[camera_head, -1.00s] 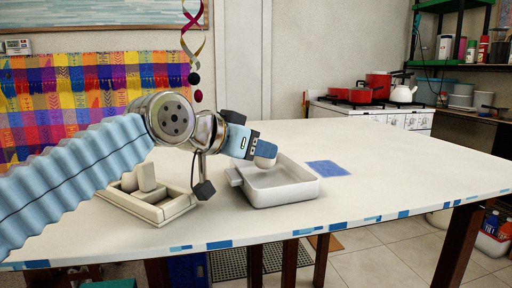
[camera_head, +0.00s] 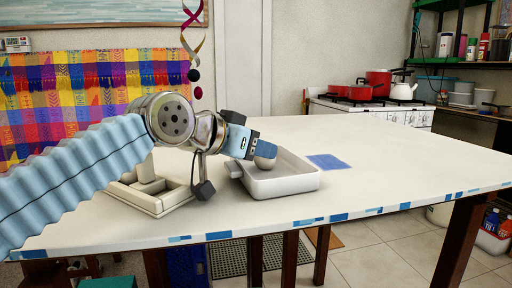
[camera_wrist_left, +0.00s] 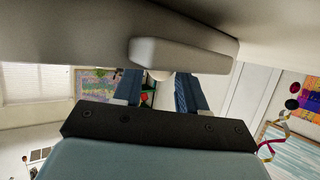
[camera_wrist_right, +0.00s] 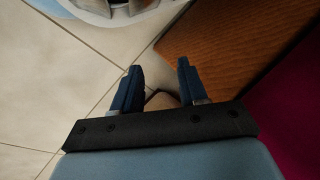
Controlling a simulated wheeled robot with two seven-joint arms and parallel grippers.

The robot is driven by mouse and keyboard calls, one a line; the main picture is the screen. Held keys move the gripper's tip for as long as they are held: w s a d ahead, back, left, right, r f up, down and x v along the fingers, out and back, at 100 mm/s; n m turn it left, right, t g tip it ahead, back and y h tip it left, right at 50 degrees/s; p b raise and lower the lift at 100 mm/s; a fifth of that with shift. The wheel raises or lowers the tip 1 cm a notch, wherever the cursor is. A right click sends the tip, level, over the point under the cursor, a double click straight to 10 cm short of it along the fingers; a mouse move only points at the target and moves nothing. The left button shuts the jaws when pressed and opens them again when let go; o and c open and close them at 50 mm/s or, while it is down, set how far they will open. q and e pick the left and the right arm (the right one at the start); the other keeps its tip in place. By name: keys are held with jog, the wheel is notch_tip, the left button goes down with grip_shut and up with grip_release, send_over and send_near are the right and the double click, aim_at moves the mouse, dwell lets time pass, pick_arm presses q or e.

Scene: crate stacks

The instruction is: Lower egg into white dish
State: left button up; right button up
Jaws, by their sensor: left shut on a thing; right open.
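The white dish (camera_head: 290,188), a rectangular box with a side handle, stands on the table. My left gripper (camera_head: 262,148) is shut on the pale egg (camera_head: 265,162) above the dish's left part. The egg overlaps the inside of the dish in the head view, and I cannot tell whether it touches the bottom.
A cream tray (camera_head: 155,205) with a block in it stands left of the dish, under my left arm. A blue cloth patch (camera_head: 328,161) lies right of the dish. The white table (camera_head: 420,165) is clear to the right. A stove with red pots (camera_head: 352,92) is behind.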

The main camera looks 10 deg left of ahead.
pick_arm(q)
jog(key=shift+f, duration=0.1)
jog(key=o, duration=0.9)
jog(key=shift+c, duration=0.2)
